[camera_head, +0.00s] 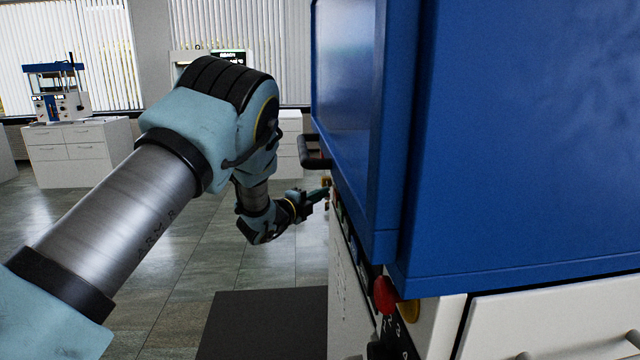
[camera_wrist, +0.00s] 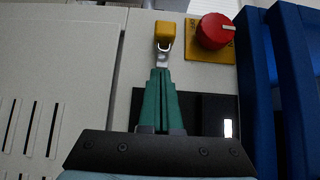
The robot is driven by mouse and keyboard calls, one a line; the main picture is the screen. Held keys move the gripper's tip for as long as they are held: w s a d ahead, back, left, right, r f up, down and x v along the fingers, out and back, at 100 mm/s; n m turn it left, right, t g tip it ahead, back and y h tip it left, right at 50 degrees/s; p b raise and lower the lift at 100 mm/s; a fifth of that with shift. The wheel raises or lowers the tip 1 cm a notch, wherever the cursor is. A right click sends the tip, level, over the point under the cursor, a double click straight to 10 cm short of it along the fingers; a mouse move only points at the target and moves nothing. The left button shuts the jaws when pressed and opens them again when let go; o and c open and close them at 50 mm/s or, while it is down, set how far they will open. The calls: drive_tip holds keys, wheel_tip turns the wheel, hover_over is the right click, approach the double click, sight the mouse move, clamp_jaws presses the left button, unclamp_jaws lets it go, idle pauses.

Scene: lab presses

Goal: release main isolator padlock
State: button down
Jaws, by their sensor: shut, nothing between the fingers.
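A yellow padlock (camera_wrist: 165,31) with a metal shackle (camera_wrist: 162,54) hangs on the pale panel in the upper middle of the wrist view. A red rotary isolator knob (camera_wrist: 214,31) sits to its right on a yellow plate (camera_wrist: 221,54). My gripper (camera_wrist: 158,73) has its teal fingers together and empty, with the tips just below the shackle in the picture. I cannot tell whether they touch it. In the head view my gripper (camera_head: 326,191) is close to the left face of the blue and white press, where the padlock is too small to make out surely.
The blue press housing (camera_head: 520,140) fills the right of the head view. A black handle (camera_head: 314,151) juts out above my gripper. A red knob (camera_head: 385,294) is on the near corner. A dark mat (camera_head: 265,325) lies on the floor; open floor is to the left.

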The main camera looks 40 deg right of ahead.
sight(326, 185)
drive_tip(key=shift+w+d+p, duration=0.65)
drive_tip(key=shift+w+d, duration=0.7)
drive_tip(key=shift+w, duration=0.25)
drive_tip(key=shift+w+d+f+b, duration=0.15)
drive_tip(key=shift+w+d+b, duration=0.15)
drive_tip(key=shift+b, duration=0.15)
drive_tip(key=w, duration=0.1)
drive_tip(key=w+d+b, duration=0.2)
drive_tip(key=shift+d+r, duration=0.1)
drive_tip(key=shift+r, duration=0.15)
